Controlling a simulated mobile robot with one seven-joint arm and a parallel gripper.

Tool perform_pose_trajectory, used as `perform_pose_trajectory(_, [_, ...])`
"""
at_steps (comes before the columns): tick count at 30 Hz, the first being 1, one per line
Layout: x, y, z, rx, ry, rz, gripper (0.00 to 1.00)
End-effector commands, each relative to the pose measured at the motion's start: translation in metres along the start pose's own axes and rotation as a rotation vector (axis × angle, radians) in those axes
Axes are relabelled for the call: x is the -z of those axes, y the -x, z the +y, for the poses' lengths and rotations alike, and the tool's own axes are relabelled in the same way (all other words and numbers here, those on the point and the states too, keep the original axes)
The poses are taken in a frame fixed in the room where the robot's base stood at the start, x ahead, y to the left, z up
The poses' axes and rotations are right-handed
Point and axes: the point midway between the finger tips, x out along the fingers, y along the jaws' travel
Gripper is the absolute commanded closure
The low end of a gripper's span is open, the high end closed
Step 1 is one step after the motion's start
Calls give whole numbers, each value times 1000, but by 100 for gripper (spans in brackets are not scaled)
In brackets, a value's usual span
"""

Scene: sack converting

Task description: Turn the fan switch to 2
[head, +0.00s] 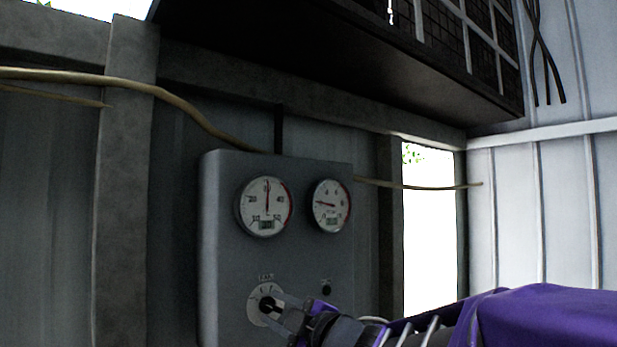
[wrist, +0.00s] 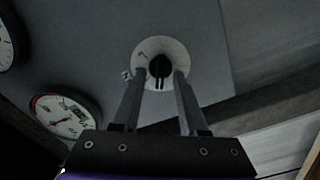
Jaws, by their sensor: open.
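The fan switch (head: 268,304) is a dark rotary knob on a round pale dial plate, low on a grey control box (head: 228,230). The word FAN shows above it in the head view. In the wrist view the knob (wrist: 160,68) sits in the middle of its plate, between and beyond my two fingers. My gripper (head: 283,312) is open in front of the knob, one finger on each side of it in the wrist view (wrist: 158,88). I cannot tell whether the fingers touch the knob. The dial number it points to is too small to read.
Two round gauges, a left one (head: 265,207) and a right one (head: 331,206), sit above the switch. A small black button (head: 326,288) is to its right. A dark overhead unit (head: 340,60) juts out above the box. A cable (head: 190,112) runs along the wall.

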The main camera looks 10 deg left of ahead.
Motion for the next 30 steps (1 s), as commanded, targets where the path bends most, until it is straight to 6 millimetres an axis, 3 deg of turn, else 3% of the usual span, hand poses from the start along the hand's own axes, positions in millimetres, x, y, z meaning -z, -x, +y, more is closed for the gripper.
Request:
perform_pose_trajectory(3, [-3, 0, -3, 6, -1, -5, 59])
perform_pose_trajectory(10, [-3, -1, -3, 6, -1, -5, 100])
perform_pose_trajectory(23, [-3, -1, -2, 5, -13, -6, 100])
perform_pose_trajectory(30, [-3, 0, 0, 3, -102, -8, 100])
